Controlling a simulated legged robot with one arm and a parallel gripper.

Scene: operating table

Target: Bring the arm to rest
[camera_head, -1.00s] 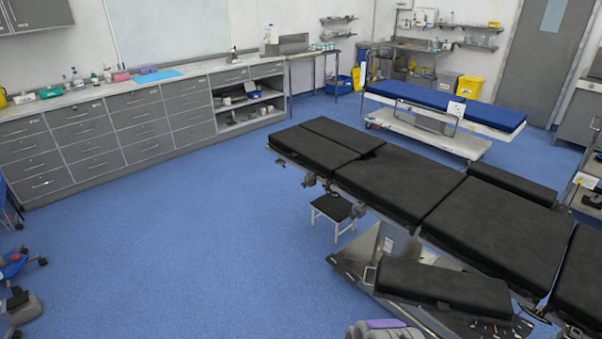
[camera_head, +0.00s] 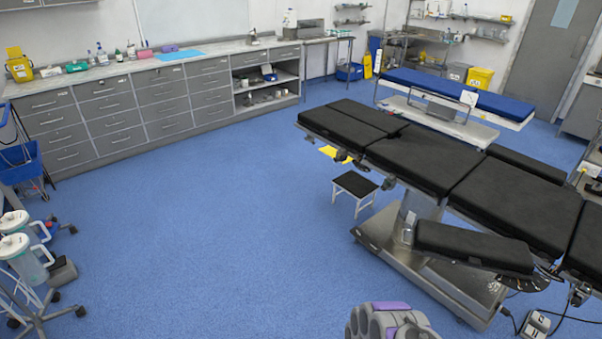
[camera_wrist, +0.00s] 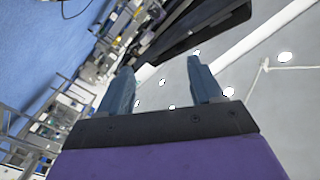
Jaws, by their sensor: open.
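My gripper (camera_wrist: 162,88) shows in the wrist view with its two grey-blue fingers apart and nothing between them. The wrist view is tilted, with the ceiling and its lights behind the fingers. In the head view, a grey and purple part of my arm (camera_head: 390,322) shows at the bottom edge, in front of the operating table; the fingers are not seen there. The black padded operating table (camera_head: 425,160) stands at the right on its metal base. My arm looks apart from it.
A small step stool (camera_head: 355,186) stands beside the table. A blue-topped trolley (camera_head: 455,93) is behind it. Grey drawer cabinets (camera_head: 110,115) line the back left wall. A stand with canisters (camera_head: 22,255) is at the left edge. The blue floor in the middle is clear.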

